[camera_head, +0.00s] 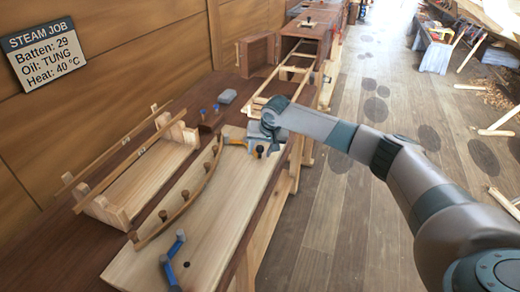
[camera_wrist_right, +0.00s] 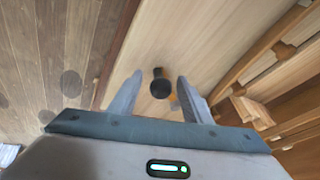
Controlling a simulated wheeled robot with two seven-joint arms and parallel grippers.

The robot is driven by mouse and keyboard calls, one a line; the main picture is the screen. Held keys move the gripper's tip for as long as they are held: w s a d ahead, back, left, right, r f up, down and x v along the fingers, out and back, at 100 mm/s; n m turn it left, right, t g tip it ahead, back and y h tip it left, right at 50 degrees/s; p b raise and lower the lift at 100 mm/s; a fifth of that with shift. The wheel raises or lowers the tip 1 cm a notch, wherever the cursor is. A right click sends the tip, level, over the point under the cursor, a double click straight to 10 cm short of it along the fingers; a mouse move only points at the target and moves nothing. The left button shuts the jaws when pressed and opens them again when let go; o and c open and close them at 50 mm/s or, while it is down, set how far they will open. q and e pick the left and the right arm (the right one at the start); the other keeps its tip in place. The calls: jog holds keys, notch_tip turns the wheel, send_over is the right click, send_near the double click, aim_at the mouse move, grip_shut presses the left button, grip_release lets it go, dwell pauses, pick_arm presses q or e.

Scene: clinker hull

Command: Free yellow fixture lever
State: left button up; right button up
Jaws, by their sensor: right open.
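The yellow fixture lever (camera_head: 236,142) shows as a small yellow-orange piece at the far end of the pale board, partly hidden by my right gripper. A black round knob (camera_head: 260,150) stands beside it. In the right wrist view the black knob (camera_wrist_right: 160,88) sits between my open fingers, with a bit of yellow-orange (camera_wrist_right: 173,101) behind it. My right gripper (camera_head: 258,141) is open over the lever's end; I cannot tell whether a finger touches it. My left gripper is not in view.
A curved wooden batten (camera_head: 190,202) lies along pegs on the pale board (camera_head: 215,215). A blue lever (camera_head: 173,250) is at the near end. A wooden rack (camera_head: 140,165) stands to the left. A sign (camera_head: 43,53) hangs on the wall. Open floor lies right of the bench.

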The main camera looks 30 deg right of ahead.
grip_shut()
